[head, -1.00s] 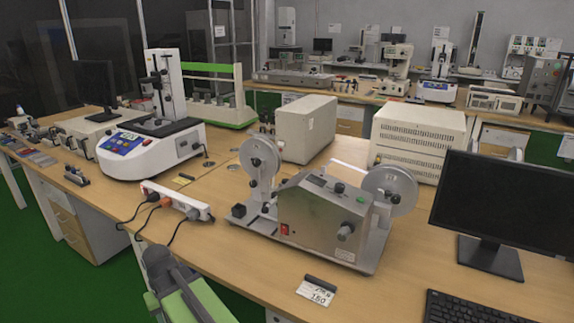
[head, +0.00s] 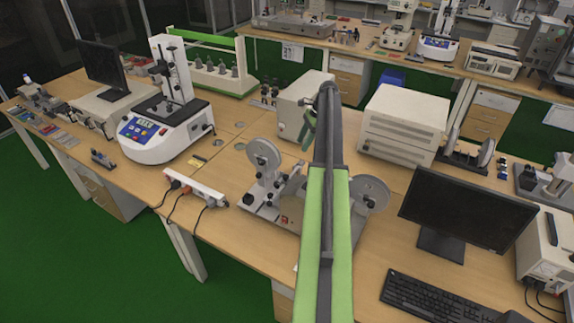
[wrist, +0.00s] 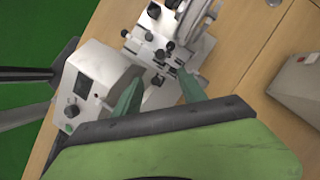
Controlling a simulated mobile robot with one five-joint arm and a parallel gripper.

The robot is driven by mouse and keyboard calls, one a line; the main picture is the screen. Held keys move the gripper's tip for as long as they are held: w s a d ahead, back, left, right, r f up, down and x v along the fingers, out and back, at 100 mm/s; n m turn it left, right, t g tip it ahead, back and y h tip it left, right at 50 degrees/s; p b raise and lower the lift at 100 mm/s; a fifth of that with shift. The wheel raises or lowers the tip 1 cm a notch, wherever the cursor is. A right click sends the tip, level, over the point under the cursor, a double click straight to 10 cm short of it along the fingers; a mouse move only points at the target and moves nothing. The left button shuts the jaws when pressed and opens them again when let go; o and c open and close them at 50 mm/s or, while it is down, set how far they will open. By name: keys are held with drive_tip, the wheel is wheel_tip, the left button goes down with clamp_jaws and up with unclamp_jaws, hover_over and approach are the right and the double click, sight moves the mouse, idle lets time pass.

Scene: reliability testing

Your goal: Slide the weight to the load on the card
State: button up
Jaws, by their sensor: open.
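The testing machine (head: 290,208) with a left reel (head: 263,160) and a right reel (head: 370,194) stands on the front bench. My raised arm covers its middle and right part. My gripper (head: 308,128) is open and empty, above and behind the machine in the head view. In the wrist view the machine's pale housing (wrist: 92,88) is at left, and black knobs and a slide assembly (wrist: 160,45) show beyond the spread green fingers (wrist: 158,73). I cannot tell which part is the weight. The card is not readable now; my arm covers most of its place.
A power strip (head: 195,190) with cables is left of the machine. A monitor (head: 468,212) and keyboard (head: 440,300) are at right. Beige boxes (head: 402,122) stand behind. A white tester (head: 165,125) is farther left.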

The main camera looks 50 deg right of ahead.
sight(287, 176)
drive_tip(key=b+x, duration=1.6)
drive_tip(key=x, duration=0.2)
drive_tip(key=shift+s, duration=0.15)
drive_tip(key=shift+r, duration=0.1)
clamp_jaws()
idle(0.6)
